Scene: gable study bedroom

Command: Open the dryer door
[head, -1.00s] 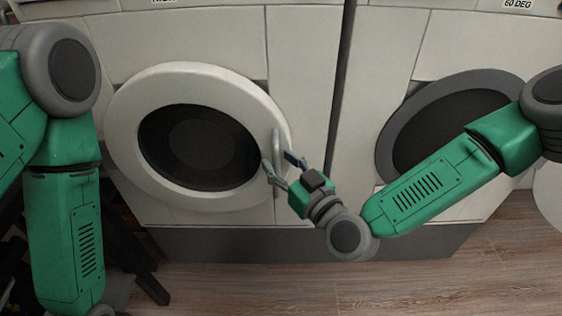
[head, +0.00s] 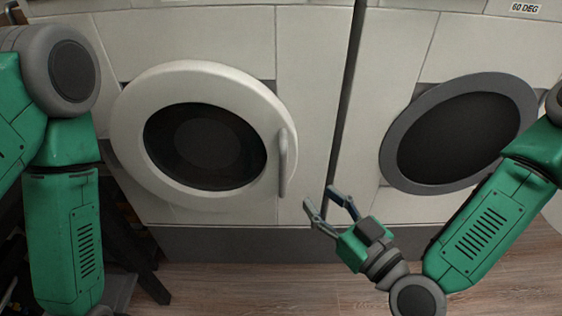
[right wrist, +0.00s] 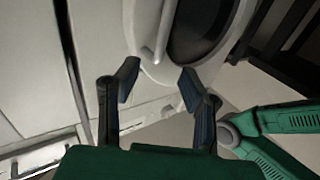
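A round white dryer door (head: 127,145) with a dark window is on the front of the left machine in the head view. Its upright bar handle (head: 283,162) is on the door's right side. The door looks closed against the machine; I cannot tell if it is slightly ajar. My right gripper (head: 320,196) is open and empty, below and right of the handle, apart from it. In the right wrist view the open fingers (right wrist: 160,82) show with the handle (right wrist: 163,35) and door beyond. My left arm (head: 68,220) hangs down at the left; its gripper is out of view.
A second machine with a grey-rimmed round door (head: 393,160) stands right of the dryer. A dark stand (head: 135,250) is at the lower left. Wooden floor (head: 260,285) in front of the machines is clear.

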